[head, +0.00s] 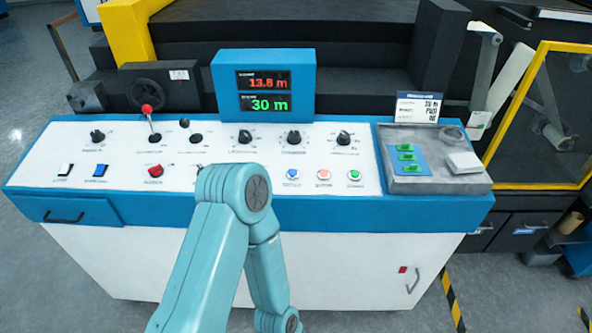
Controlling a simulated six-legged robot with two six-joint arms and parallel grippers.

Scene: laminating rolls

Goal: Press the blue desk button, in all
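The blue round button (292,174) sits in the lower right part of the white sloped desk panel. It is the leftmost of a row of three, beside a red-orange button (323,174) and a green button (353,175). Nothing touches it or covers it. One of my teal arms rises from the bottom of the head view, left of the button, and bends back down in front of the desk. Its gripper is out of view. No gripper shows in this view.
A red-knobbed lever (147,112), a red switch (155,171) and several dark knobs stand on the panel. A display (264,90) reads 13.8 m and 30 m. A grey tray (400,187) lies at the right.

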